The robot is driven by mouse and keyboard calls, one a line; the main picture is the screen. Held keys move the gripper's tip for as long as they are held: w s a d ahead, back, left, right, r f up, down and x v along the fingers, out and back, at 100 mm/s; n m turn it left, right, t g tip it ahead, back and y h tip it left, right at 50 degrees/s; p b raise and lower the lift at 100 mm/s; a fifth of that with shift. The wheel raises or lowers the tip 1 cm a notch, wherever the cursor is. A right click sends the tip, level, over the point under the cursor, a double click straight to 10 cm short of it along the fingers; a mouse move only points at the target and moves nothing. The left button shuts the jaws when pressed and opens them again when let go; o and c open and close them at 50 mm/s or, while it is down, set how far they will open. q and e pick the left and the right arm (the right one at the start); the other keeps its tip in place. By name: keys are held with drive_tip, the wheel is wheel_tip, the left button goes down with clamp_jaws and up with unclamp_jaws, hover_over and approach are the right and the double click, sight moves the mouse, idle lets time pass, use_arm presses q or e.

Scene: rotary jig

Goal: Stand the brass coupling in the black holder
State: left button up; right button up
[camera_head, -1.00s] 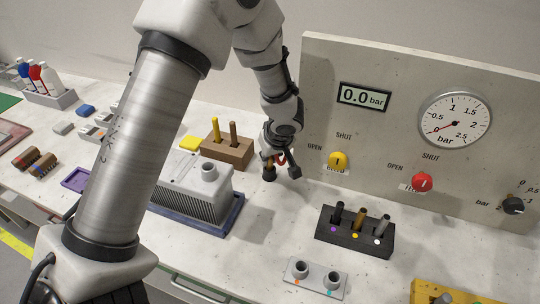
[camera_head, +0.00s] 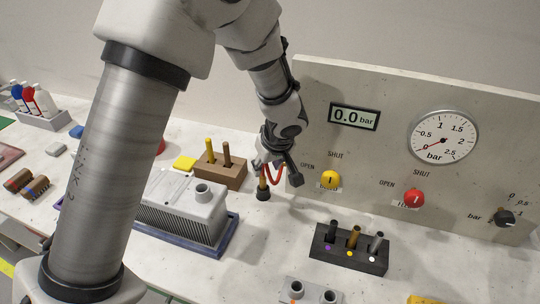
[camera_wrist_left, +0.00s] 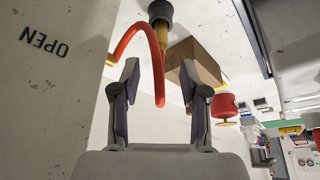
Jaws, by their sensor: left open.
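The brass coupling (camera_head: 262,181) is a short upright rod beside the left side of the gauge panel. Its lower end sits in a small black holder (camera_head: 263,195) on the bench. Both show in the wrist view, the coupling (camera_wrist_left: 164,38) below the dark holder (camera_wrist_left: 160,12). A red hose (camera_head: 274,178) loops between the panel and the coupling's upper end; their join is not clear. My left gripper (camera_head: 277,172) is open just above the coupling, its fingers apart. In the wrist view the hose (camera_wrist_left: 157,75) passes between the spread fingers without being pinched. My right gripper is out of view.
A wooden block (camera_head: 232,177) with two pegs stands left of the coupling. A grey finned housing (camera_head: 180,212) is nearer. A black rack (camera_head: 322,253) holds three upright pieces. The gauge panel (camera_head: 400,150) with valve knobs stands close behind. Bench between housing and rack is clear.

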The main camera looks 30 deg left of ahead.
use_arm(q)
drive_tip(key=v, duration=0.5)
